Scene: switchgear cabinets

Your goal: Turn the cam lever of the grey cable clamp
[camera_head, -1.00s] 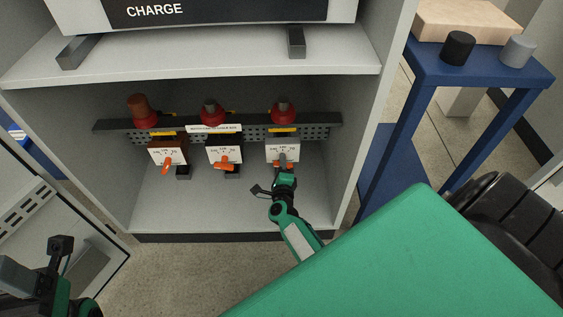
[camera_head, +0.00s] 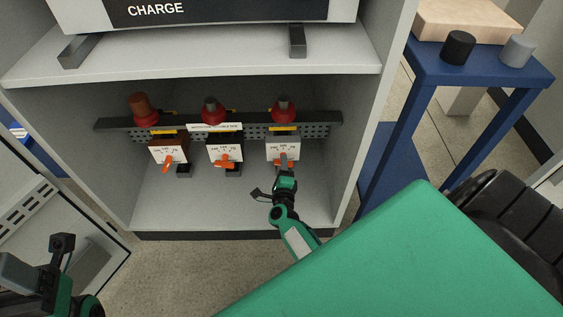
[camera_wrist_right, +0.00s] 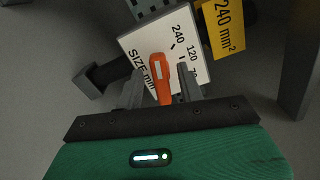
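The right-hand clamp (camera_head: 284,149) in the cabinet has a grey stub in a red collar (camera_head: 283,109) and a white size plate. In the right wrist view its orange cam lever (camera_wrist_right: 161,78) stands over the plate (camera_wrist_right: 184,36), which reads 240, 120 and a partly hidden number. My right gripper (camera_head: 284,163) is in front of this clamp. Its two fingers (camera_wrist_right: 161,88) are apart, one on each side of the lever, with narrow gaps showing.
Two similar clamps, the left one (camera_head: 168,151) and the middle one (camera_head: 225,152), sit on the same perforated rail (camera_head: 258,133). A shelf (camera_head: 200,62) is above. The cabinet side wall (camera_head: 368,120) and a blue table (camera_head: 420,72) are to the right. The cabinet floor (camera_head: 210,207) is clear.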

